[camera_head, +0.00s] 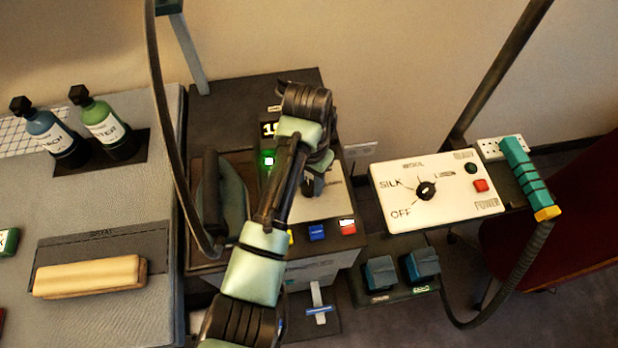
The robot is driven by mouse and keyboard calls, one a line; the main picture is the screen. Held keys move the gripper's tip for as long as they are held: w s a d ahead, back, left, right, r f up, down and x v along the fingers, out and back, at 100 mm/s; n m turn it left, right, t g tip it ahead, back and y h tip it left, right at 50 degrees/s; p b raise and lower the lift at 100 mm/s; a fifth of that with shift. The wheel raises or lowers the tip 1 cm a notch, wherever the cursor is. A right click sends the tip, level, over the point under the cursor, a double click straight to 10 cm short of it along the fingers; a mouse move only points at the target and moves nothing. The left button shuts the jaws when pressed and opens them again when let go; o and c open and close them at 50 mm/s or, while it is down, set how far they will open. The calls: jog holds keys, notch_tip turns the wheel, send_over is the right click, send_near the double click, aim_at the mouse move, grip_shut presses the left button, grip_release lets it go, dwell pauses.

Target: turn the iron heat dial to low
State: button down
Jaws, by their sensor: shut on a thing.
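The iron (222,195) stands at the left of a dark station with a pale control panel (318,205). My gripper (314,180) points down at this panel and is shut on a dark knob, which appears to be the iron heat dial. My fingers and wrist hide most of the knob and its markings, so I cannot read its setting. A green lit square (268,160) and a partly covered display (269,128) show left of my gripper. Blue (317,232) and red (348,228) buttons sit along the panel's front edge.
To the right, a separate white panel (400,212) has a black dial (426,190) with SILK and OFF labels. A teal handle (525,175) on a hose lies beside it. Two bottles (105,128) and a wooden-handled brush (90,277) are on the left table.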

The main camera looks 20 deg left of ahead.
aim_at(308, 186)
jog(key=n+p, duration=0.1)
jog(key=p, duration=0.1)
jog(key=n+p, duration=0.2)
jog(key=shift+d+r+n, duration=0.1)
jog(key=shift+r+n, duration=0.2)
jog(key=n+p, duration=0.2)
jog(key=n, duration=0.1)
jog(key=shift+f+n, duration=0.1)
jog(key=shift+n, duration=0.3)
jog(key=n+p, duration=0.2)
jog(key=n, duration=0.2)
jog(key=shift+f+n+p, duration=0.1)
jog(key=shift+n+p, duration=0.7)
jog(key=shift+n, duration=1.3)
jog(key=c, duration=0.5)
grip_release()
notch_tip(308, 186, up, 13)
jog(key=shift+b, duration=0.35)
